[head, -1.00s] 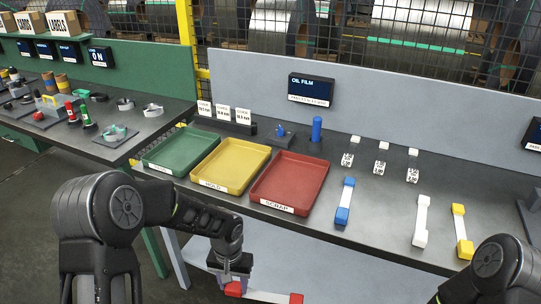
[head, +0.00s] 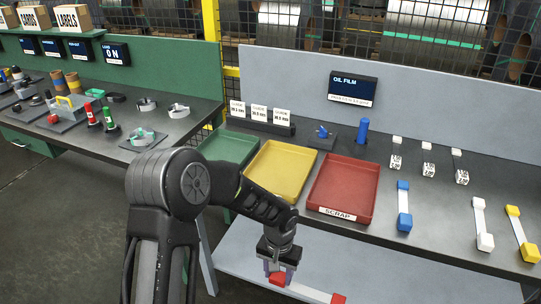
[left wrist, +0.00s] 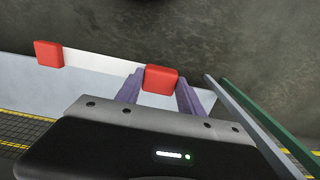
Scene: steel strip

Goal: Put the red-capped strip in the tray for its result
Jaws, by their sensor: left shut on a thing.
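The red-capped strip (head: 308,290) is a pale bar with a red block at each end. My left gripper (head: 279,268) is shut on one red cap, below and in front of the bench edge, and the strip sticks out to the right. In the left wrist view the fingers (left wrist: 159,88) pinch that cap, and the strip (left wrist: 100,62) runs left to its other cap. Behind the gripper on the bench are a green tray (head: 229,148), a yellow tray (head: 279,168) and a red tray (head: 343,190) labelled SCRAP. All three look empty. My right gripper is out of view.
Blue-capped (head: 403,208), white-capped (head: 481,224) and yellow-capped (head: 521,232) strips lie right of the trays. Behind them stand a blue cylinder (head: 363,130), reading cards (head: 259,115) and an OIL FILM display (head: 356,89). A pale lower shelf (head: 240,255) lies under the bench.

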